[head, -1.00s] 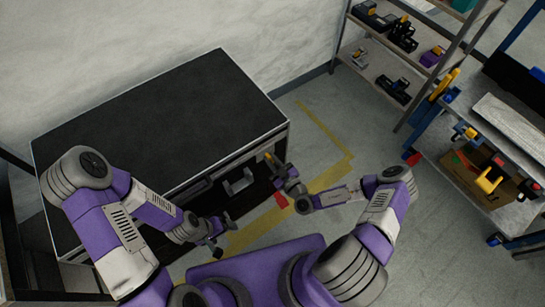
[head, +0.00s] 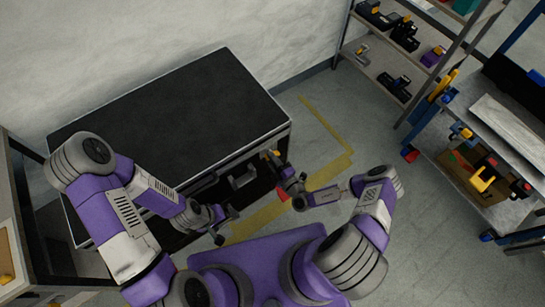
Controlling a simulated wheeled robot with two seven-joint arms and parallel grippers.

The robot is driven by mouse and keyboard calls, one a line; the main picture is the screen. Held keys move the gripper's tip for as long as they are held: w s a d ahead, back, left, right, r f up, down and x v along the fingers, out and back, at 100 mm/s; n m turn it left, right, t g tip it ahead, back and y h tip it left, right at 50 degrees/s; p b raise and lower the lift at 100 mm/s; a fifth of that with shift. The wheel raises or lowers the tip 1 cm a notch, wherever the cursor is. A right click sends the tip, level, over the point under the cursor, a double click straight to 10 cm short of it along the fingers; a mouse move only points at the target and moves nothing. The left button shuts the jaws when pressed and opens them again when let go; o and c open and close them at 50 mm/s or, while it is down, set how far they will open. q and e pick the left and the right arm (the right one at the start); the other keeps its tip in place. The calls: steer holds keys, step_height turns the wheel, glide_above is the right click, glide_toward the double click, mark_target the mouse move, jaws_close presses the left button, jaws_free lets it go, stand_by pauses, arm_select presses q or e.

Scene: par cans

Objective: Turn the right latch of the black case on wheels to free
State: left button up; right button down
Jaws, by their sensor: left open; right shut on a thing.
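The black case (head: 175,115) with pale metal edges stands against the wall, left of centre in the head view. Its front shows a handle (head: 242,178) and, to the right of it, a small yellow-orange part at the right latch (head: 271,156). My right gripper (head: 279,166) is at that latch and shut on it; the fingers hide most of the latch, so its exact angle cannot be told. The left latch is hidden behind my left arm.
A shelf unit (head: 385,55) with tools stands at the back right. A blue-framed cart (head: 500,125) with a cardboard box (head: 470,170) stands at the right. A bench edge (head: 22,190) is at the left. Yellow-marked floor (head: 325,125) lies clear right of the case.

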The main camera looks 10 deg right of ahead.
steer(key=shift+w+a+f+n+p, duration=0.1)
steer(key=shift+n+p, duration=0.2)
steer(key=shift+n, duration=0.7)
steer(key=shift+f+n+p, duration=0.1)
steer(key=shift+n+p, duration=0.2)
steer(key=shift+n, duration=0.7)
steer(key=c, duration=1.1)
jaws_free()
steer(key=shift+f, duration=0.1)
steer(key=v, duration=0.7)
steer(key=shift+s+p, duration=0.25)
steer(key=shift+p, duration=0.1)
